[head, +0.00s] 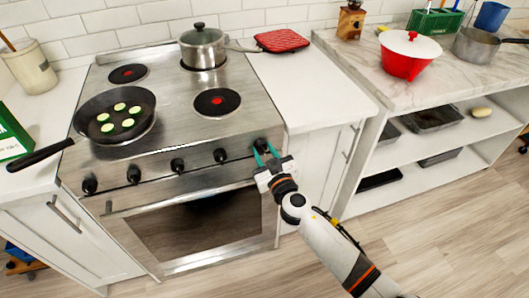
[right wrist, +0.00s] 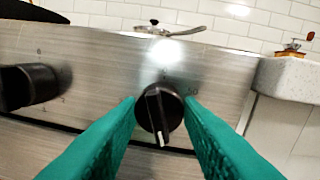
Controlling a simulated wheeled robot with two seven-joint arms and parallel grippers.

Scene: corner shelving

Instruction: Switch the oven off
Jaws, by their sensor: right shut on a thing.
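The oven (head: 190,210) is a steel cooker with a row of black knobs along its front panel. My right gripper (head: 265,152) is at the rightmost knob (head: 261,145), with its teal fingers on either side of it. In the right wrist view this black knob (right wrist: 159,112) sits between the fingertips of my right gripper (right wrist: 160,108), which are shut on it. Its pale pointer line points down and slightly right. A neighbouring knob (right wrist: 30,86) shows at the left. My left gripper is not in view.
A frying pan (head: 115,116) with several green slices and a lidded pot (head: 203,46) stand on the hob. A red mat (head: 282,41) lies on the right counter. Open shelving (head: 440,150) with a red bowl (head: 407,58) on top stands further right. The floor in front is clear.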

